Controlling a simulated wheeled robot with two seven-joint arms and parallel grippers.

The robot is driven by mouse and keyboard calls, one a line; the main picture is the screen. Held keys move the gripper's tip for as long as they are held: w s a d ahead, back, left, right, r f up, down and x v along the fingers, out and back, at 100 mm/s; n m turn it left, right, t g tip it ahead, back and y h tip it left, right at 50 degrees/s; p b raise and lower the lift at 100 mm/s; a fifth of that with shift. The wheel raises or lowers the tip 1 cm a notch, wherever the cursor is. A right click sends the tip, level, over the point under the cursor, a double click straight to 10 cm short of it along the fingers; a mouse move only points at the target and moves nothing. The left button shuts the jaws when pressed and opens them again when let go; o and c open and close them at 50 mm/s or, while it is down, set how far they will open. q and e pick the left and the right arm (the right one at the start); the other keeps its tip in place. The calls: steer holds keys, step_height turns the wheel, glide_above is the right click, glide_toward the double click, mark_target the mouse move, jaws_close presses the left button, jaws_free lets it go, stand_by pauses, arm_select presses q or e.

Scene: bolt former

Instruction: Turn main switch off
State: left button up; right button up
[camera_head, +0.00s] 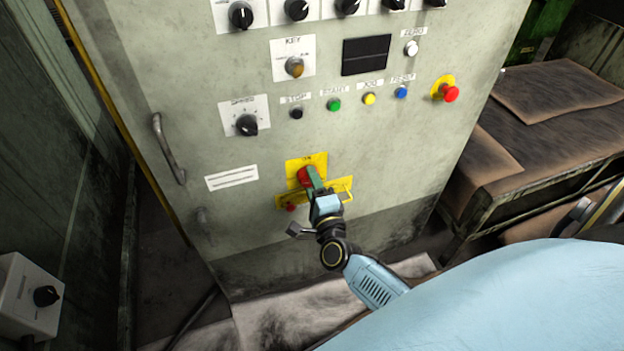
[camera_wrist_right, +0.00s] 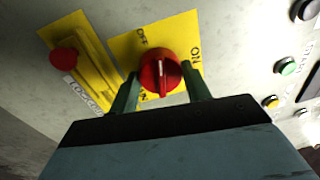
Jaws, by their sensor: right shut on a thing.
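The main switch is a round red knob (camera_head: 303,177) on a yellow plate (camera_head: 317,160), low on the grey cabinet front. In the right wrist view the knob (camera_wrist_right: 160,70) has a raised grip with a white line, and the plate (camera_wrist_right: 126,45) carries ON at right and OFF at upper left. I cannot tell for sure which label the knob points to. My right gripper (camera_head: 311,181) reaches it from below right. Its green fingers sit on either side of the knob in the right wrist view (camera_wrist_right: 161,80), shut on it. My left gripper is not in view.
A yellow bracket (camera_head: 342,186) and small red button (camera_head: 291,207) are beside the switch. A cabinet handle (camera_head: 170,150) is at left. Buttons, dials and a red emergency stop (camera_head: 451,93) are above. A brown-topped bench (camera_head: 560,120) stands at right.

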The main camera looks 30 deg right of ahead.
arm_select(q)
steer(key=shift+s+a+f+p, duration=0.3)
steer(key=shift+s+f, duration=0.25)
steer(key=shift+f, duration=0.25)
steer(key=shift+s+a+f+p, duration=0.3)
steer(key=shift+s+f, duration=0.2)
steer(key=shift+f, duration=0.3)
arm_select(e)
steer(key=shift+n, duration=1.4)
steer(key=o, duration=1)
steer(key=shift+c, duration=0.2)
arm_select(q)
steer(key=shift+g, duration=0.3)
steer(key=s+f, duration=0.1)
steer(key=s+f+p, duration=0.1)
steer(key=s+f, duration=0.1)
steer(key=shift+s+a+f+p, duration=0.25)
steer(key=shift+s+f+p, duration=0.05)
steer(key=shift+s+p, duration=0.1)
arm_select(e)
steer(key=v, duration=1.3)
steer(key=shift+s, duration=0.2)
